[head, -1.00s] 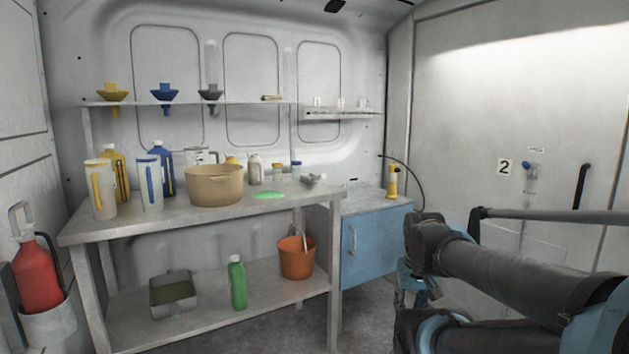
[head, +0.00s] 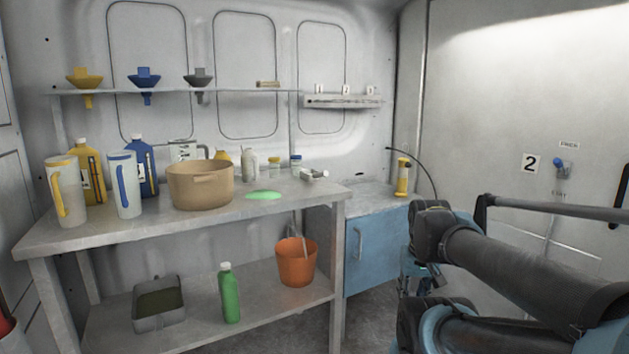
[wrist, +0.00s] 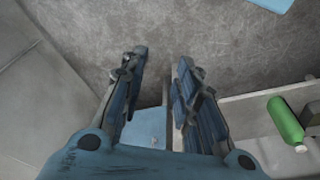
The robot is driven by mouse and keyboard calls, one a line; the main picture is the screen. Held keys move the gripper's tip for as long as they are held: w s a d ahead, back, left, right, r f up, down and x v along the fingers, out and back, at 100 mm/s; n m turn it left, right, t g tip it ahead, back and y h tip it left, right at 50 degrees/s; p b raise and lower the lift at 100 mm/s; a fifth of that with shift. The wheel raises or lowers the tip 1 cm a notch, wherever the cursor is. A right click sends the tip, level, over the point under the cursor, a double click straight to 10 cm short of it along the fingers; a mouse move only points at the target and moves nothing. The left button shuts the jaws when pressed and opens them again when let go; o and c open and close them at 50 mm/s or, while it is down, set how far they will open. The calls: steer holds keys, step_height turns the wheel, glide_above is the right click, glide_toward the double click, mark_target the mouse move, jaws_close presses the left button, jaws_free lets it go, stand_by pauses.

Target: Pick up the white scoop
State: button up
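A small pale scoop (head: 315,174) lies on the right end of the workbench top (head: 330,192), near its back edge; it looks white to light grey. It does not show in the wrist view. My gripper (wrist: 158,75) is open and empty, its two fingers apart above the floor. In the head view my gripper is mostly hidden behind my arm, at the right of the bench and well away from the scoop.
A tan tub (head: 200,187), a green patch (head: 264,195) and several jugs and bottles stand left of the scoop. A blue cabinet (head: 372,250) adjoins the bench's right end. An orange bucket (head: 296,263) and a green bottle (head: 230,293) stand on the lower shelf.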

steer(key=w+a+r+t+y, duration=0.2)
steer(key=w+a+r, duration=0.2)
steer(key=w, duration=0.3)
steer(key=w+a+r+n+t+y, duration=0.1)
steer(key=w+a+r+y, duration=0.1)
steer(key=w+a+r, duration=0.4)
steer(key=w+a+r+t+y, duration=0.1)
steer(key=w+a+r+t, duration=0.15)
steer(key=w, duration=0.55)
steer(key=m+t+y, duration=0.1)
steer(key=t+y, duration=0.2)
steer(key=t, duration=0.1)
glide_toward(326, 173)
steer(key=x, duration=1.1)
steer(key=shift+x, duration=2.55)
steer(key=shift+d, duration=0.2)
steer(key=shift+c, duration=0.6)
jaws_close()
